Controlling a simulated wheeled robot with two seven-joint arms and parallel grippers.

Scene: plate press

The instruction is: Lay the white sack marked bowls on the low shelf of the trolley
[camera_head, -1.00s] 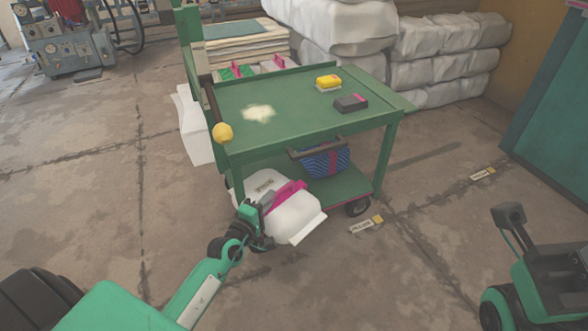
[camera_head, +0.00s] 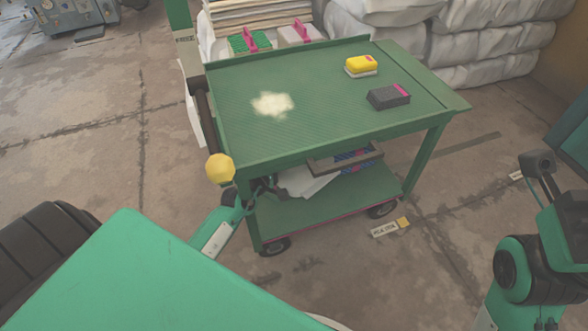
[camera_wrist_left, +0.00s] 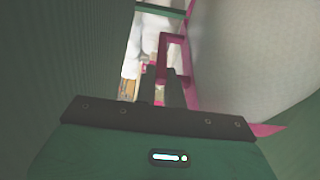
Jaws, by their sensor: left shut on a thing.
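The white sack (camera_head: 308,182) is mostly hidden under the top of the green trolley (camera_head: 330,105). Its visible part is over the left half of the low shelf (camera_head: 330,205); I cannot tell whether it rests on the shelf. My left gripper (camera_head: 262,187) is at the trolley's left end, below the top, shut on the sack. In the left wrist view the sack (camera_wrist_left: 250,55) fills the right side, with a pink strap (camera_wrist_left: 163,65) near the middle. The sack's marking does not show. My right arm is at the right edge; its jaws are not clear.
A blue patterned container (camera_head: 355,160) is beneath the top at the right. A yellow ball-ended handle (camera_head: 219,168) juts out at the trolley's left corner. The shelf's front right is clear.

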